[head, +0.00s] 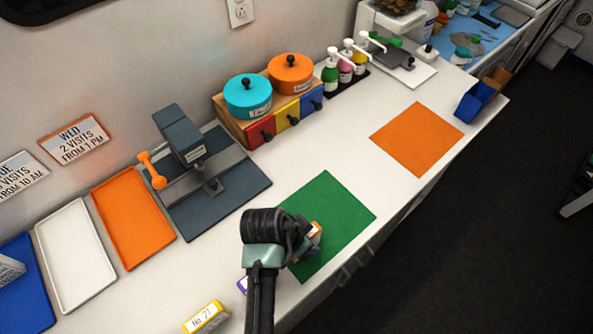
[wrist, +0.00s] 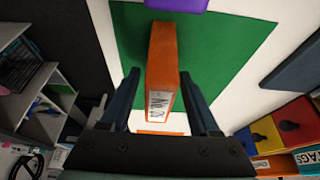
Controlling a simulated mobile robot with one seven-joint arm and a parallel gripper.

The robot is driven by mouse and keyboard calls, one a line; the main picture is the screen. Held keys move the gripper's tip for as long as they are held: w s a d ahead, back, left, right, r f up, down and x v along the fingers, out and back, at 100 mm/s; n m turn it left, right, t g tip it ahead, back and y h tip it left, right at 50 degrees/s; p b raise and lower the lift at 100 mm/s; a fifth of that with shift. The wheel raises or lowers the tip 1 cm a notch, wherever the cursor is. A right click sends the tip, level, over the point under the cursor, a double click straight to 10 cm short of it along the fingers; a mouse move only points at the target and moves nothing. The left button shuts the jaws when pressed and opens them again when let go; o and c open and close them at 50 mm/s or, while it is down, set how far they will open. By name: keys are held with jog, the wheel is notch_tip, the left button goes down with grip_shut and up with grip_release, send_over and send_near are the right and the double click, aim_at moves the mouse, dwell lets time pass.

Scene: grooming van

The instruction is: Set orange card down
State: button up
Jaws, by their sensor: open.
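The orange card (wrist: 162,62) is a thick orange block with a white printed label. In the wrist view it stands between the two fingers of my gripper (wrist: 159,76), over the green mat (wrist: 222,40). My gripper is open, with a finger on each side of the card. In the head view my gripper (head: 304,244) is low over the left part of the green mat (head: 335,207), and only a bit of the card (head: 315,231) shows past it. The card's base is hidden there. An orange mat (head: 417,139) lies farther right, bare.
A purple block (head: 242,284) and a yellow block (head: 206,317) lie left of the green mat. Orange (head: 133,217), white (head: 75,255) and blue (head: 22,285) trays and a grey press (head: 210,185) stand along the wall. The counter between the two mats is clear.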

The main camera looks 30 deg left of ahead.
jog(key=v, duration=1)
jog(key=shift+r, duration=0.1)
jog(key=w+d+r+n+t+y, duration=0.15)
jog(key=w+r+t, duration=0.5)
jog(key=r, duration=0.75)
jog(key=w+d+r+t+y, duration=0.15)
jog(key=w+r+t, duration=0.25)
jog(key=w+r, duration=0.75)
jog(key=s+d+r+t, duration=0.2)
jog(key=d+r+t, duration=0.1)
jog(key=r, duration=0.6)
jog(key=s+d+r+t, duration=0.1)
jog(key=d+r+t, duration=0.15)
jog(key=r, duration=0.75)
jog(key=s+d+r+t, duration=0.2)
jog(key=s+r, duration=0.1)
jog(key=r, duration=0.2)
jog(key=s+d+r+n+t+h, duration=0.1)
jog(key=s+r+t, duration=0.1)
jog(key=s+r, duration=0.2)
jog(key=s+d+r+n+t, duration=0.1)
jog(key=s+d+r+t, duration=0.1)
jog(key=r, duration=0.4)
jog(key=shift+s+d+r+t, duration=0.3)
jog(key=shift+s+d+t, duration=0.15)
jog(key=shift+s, duration=0.35)
jog(key=shift+n, duration=0.25)
